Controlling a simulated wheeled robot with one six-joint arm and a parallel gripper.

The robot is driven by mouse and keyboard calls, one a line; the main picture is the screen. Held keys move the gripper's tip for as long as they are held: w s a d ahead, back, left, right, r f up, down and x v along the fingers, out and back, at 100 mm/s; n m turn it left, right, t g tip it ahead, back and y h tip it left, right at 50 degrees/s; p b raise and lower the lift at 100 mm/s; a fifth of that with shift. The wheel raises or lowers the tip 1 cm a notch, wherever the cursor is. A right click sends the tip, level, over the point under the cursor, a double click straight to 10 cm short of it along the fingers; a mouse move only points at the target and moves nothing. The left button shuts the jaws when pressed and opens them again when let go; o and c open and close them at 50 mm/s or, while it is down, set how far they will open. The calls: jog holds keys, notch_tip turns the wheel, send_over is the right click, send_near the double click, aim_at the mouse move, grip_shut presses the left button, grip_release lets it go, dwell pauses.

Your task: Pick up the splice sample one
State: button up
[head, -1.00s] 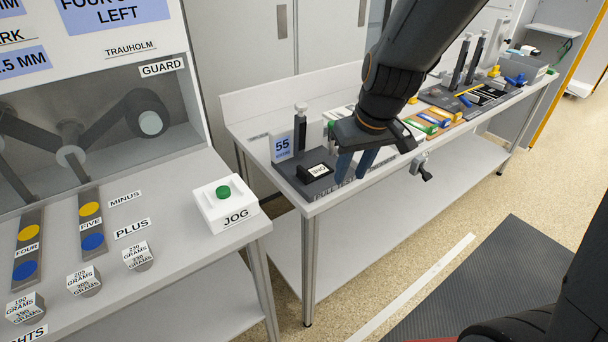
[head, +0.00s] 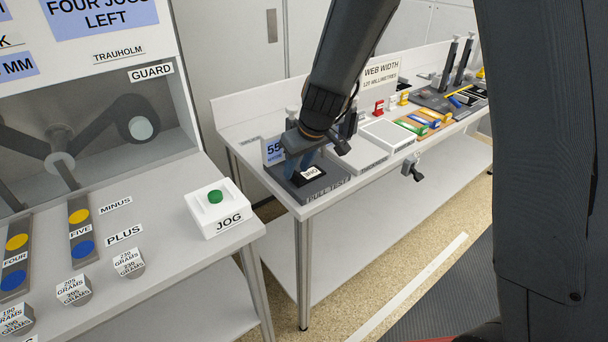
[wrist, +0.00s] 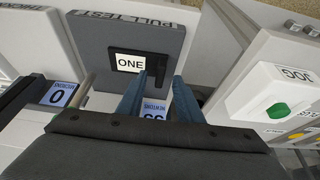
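Splice sample one is a small black block with a white label reading ONE (wrist: 130,63). It lies on the dark grey pull test plate (wrist: 90,37), and its label also shows in the head view (head: 311,172). My gripper (wrist: 160,82) is open, with its two blue fingers apart. In the wrist view the fingertips reach the near right part of the sample; I cannot tell whether they touch it. In the head view my gripper (head: 298,166) hangs just left of the label and hides part of the block.
A sign reading 55 (head: 273,149) stands at the back of the plate, partly behind my gripper. A white tray (head: 388,134) and coloured pieces lie farther right on the bench. The white JOG box (head: 218,212) with a green button sits on the nearer machine.

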jog(key=shift+w+a+f, duration=0.1)
jog(key=shift+w+f, duration=0.05)
jog(key=shift+f, duration=0.35)
grip_shut()
